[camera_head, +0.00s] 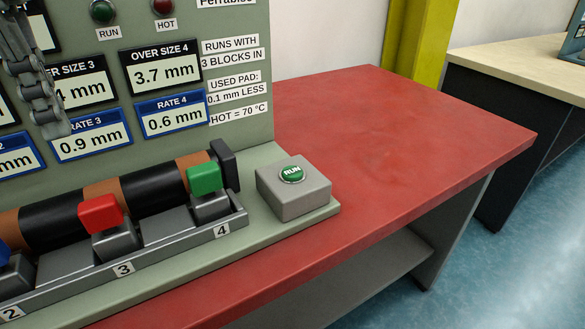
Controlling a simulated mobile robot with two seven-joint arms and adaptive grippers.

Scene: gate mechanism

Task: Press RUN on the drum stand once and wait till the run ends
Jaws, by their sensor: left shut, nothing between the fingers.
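The green RUN button (292,174) sits on top of a grey box (294,199) at the right end of the drum stand (262,243). Nothing touches the button. The dark drum (150,194) with brown bands lies behind a grey rail. A red block (100,213) is at position 3 and a green block (204,178) at position 4. A blue block (4,252) is partly cut off at the left edge. My left gripper (54,126) hangs shut and empty in front of the panel, upper left, apart from the button. My right gripper is not in view.
The upright panel (236,130) carries a green RUN lamp (102,11), a dark red HOT lamp (163,7) and readings such as OVER SIZE 4, 3.7 mm. The red tabletop (400,140) is clear right of the stand. A yellow post (420,40) and another table (520,75) stand behind.

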